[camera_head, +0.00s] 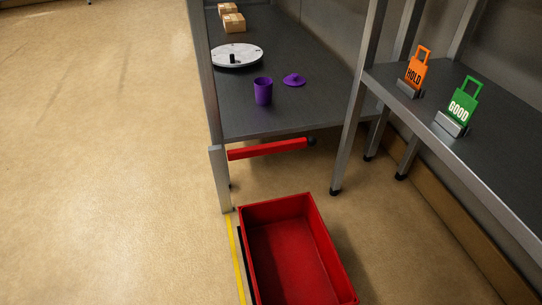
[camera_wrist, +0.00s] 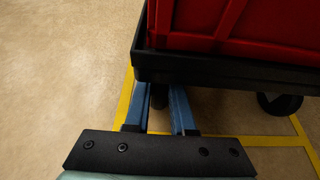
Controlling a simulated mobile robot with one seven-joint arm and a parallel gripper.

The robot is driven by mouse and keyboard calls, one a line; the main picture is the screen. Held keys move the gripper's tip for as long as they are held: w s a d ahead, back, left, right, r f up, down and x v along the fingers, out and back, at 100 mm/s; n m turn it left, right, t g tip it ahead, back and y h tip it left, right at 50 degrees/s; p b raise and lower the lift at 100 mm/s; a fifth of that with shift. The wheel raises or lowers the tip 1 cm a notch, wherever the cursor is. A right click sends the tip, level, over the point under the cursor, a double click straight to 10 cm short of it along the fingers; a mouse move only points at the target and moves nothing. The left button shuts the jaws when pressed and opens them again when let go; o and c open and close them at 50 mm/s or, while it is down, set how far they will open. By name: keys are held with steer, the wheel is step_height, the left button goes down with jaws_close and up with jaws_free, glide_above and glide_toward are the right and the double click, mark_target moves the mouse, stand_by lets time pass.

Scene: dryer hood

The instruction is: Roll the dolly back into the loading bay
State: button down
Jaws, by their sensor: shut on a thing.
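The dolly (camera_wrist: 230,70) is a low black platform on casters, carrying a red crate (camera_wrist: 245,25). In the head view, the empty red crate (camera_head: 290,245) fills the bottom middle, and a thin black strip of the dolly (camera_head: 244,255) shows along its left side. My gripper (camera_wrist: 160,92) has its blue fingers closed around a dark upright part at the dolly's near edge, mostly hidden between them. The loading bay is outlined by yellow floor tape (camera_wrist: 125,102). The dolly overlaps this outline; how squarely it sits inside cannot be told. My gripper does not show in the head view.
A grey bench (camera_head: 310,115) with a purple cup (camera_head: 263,92), purple lid (camera_head: 293,80), turntable (camera_head: 237,56) and boxes (camera_head: 234,23) stands beyond the crate. A red bar (camera_head: 267,149) runs below its front. A shelf (camera_head: 440,100) stands right. Floor (camera_head: 100,170) at left is clear.

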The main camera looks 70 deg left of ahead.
steer(key=c, duration=0.7)
jaws_free()
steer(key=p+v, duration=0.6)
steer(key=v, duration=0.6)
steer(key=shift+d+r+p, duration=0.15)
steer(key=shift+d+p, duration=0.15)
steer(key=shift+d, duration=0.15)
